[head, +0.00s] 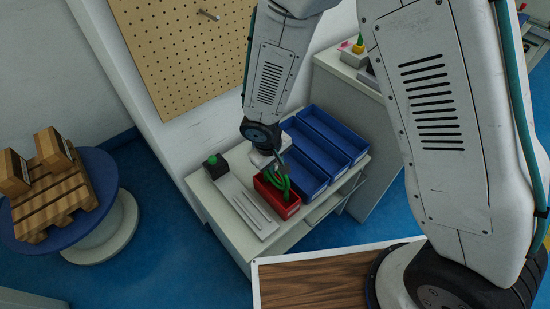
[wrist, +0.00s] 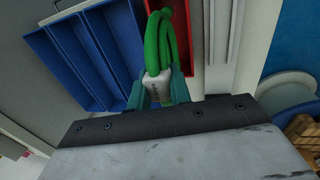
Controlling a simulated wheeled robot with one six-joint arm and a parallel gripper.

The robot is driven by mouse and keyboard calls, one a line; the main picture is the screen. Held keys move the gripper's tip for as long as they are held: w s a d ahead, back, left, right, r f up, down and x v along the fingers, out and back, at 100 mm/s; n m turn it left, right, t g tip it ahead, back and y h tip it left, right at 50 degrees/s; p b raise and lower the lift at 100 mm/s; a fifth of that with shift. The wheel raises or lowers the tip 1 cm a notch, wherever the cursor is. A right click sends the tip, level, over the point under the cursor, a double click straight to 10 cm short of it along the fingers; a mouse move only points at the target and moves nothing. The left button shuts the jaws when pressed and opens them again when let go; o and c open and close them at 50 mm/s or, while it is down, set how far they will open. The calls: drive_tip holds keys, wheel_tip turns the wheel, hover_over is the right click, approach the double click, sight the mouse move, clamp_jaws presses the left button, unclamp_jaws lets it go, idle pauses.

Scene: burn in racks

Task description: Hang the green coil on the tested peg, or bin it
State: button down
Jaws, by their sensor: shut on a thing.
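The green coil (head: 281,182) hangs from my gripper (head: 279,167) over the red bin (head: 267,196) on the workbench. In the wrist view my gripper (wrist: 161,90) is shut on a pale tag or band of the green coil (wrist: 160,40). The red bin (wrist: 184,45) lies just beyond the coil there. I cannot tell whether the coil's lower loops are inside the bin or only above it. A peg (head: 209,15) sticks out of the tan pegboard (head: 180,50) on the wall, with nothing hanging on it.
Several blue bins (head: 331,137) stand right of the red bin. A dark box with a green button (head: 214,165) and a grey slotted tray (head: 250,212) are on the bench's left. A blue round table (head: 98,170) with a wooden pallet (head: 60,200) and cartons is at left.

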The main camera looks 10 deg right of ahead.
sight(276, 180)
drive_tip(key=shift+s+a+x, duration=0.1)
drive_tip(key=shift+a+x, duration=0.05)
drive_tip(key=shift+x, duration=0.8)
drive_tip(key=shift+s+a+x, duration=0.15)
drive_tip(key=shift+x, duration=0.75)
drive_tip(key=shift+f, duration=0.5)
drive_tip(key=c, duration=1.2)
unclamp_jaws()
drive_tip(key=w+v, duration=0.1)
drive_tip(key=v, duration=0.6)
drive_tip(key=shift+s+r, duration=0.4)
drive_tip(key=shift+s, duration=0.15)
